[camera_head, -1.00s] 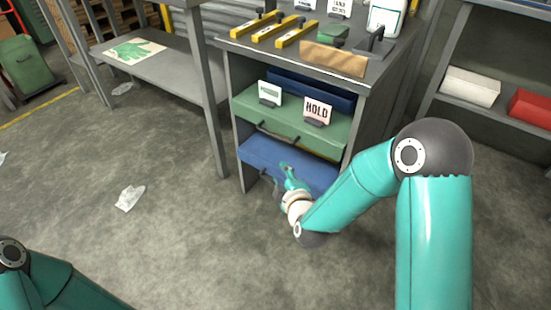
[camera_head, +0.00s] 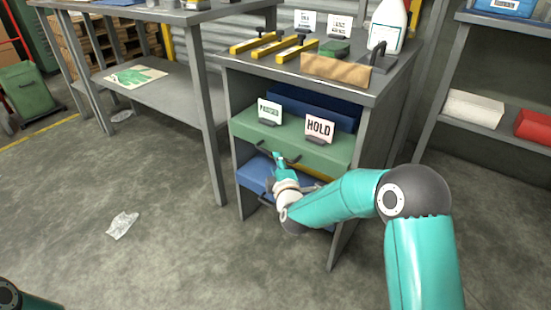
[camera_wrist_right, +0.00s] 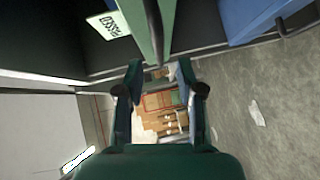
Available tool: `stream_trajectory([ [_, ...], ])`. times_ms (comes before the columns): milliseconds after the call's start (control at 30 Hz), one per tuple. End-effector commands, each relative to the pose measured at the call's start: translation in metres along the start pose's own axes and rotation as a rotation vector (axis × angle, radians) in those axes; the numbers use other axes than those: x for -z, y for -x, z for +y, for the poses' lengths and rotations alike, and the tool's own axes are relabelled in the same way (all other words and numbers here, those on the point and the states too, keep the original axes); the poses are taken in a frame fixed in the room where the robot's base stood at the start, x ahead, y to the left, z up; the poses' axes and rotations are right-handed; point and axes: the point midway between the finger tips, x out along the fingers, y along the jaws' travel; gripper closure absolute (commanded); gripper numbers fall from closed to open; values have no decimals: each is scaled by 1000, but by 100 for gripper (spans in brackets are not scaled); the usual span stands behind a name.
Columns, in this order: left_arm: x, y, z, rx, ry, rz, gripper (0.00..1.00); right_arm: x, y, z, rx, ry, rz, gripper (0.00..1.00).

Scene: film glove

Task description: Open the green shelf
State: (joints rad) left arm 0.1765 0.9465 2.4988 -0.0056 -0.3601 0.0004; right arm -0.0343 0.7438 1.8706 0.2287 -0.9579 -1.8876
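The green shelf (camera_head: 243,125) is a drawer-like tray in the grey cabinet, between dark blue and blue ones. Its dark bar handle (camera_head: 292,160) runs along the front. My right gripper (camera_head: 278,157) is at this handle, in front of the green face, and partly hides it. In the right wrist view the gripper (camera_wrist_right: 160,68) has its fingers apart, with the green front (camera_wrist_right: 137,22) and handle just beyond the tips. I cannot tell whether they touch. My left gripper is not in view.
The blue drawer (camera_head: 254,172) below sticks out, with its own handle. "PASSED" (camera_head: 270,111) and "HOLD" (camera_head: 319,128) signs stand on the green shelf. A grey workbench (camera_head: 160,95) is at left and a rack (camera_head: 475,128) at right. The floor in front is clear except for crumpled paper (camera_head: 122,225).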

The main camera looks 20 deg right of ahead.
Motion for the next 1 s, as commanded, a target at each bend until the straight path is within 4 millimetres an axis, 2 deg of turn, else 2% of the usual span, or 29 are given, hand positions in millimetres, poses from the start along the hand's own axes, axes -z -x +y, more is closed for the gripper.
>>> stream_trajectory([
  [100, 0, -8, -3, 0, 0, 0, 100, -1, -23, -2, -2, -1, -2, 63],
  [300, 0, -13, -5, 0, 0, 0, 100, -1, -48, -2, -1, 0, -2, 63],
  [500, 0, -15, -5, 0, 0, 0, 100, -1, -58, 0, -1, 0, -1, 63],
  [767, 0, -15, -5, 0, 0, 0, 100, -1, -59, 0, 1, 0, -1, 63],
  [800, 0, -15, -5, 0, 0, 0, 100, -1, -59, 0, 1, 0, -1, 64],
  [1000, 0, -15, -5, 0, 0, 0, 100, -1, -59, 0, 0, 0, -2, 98],
])
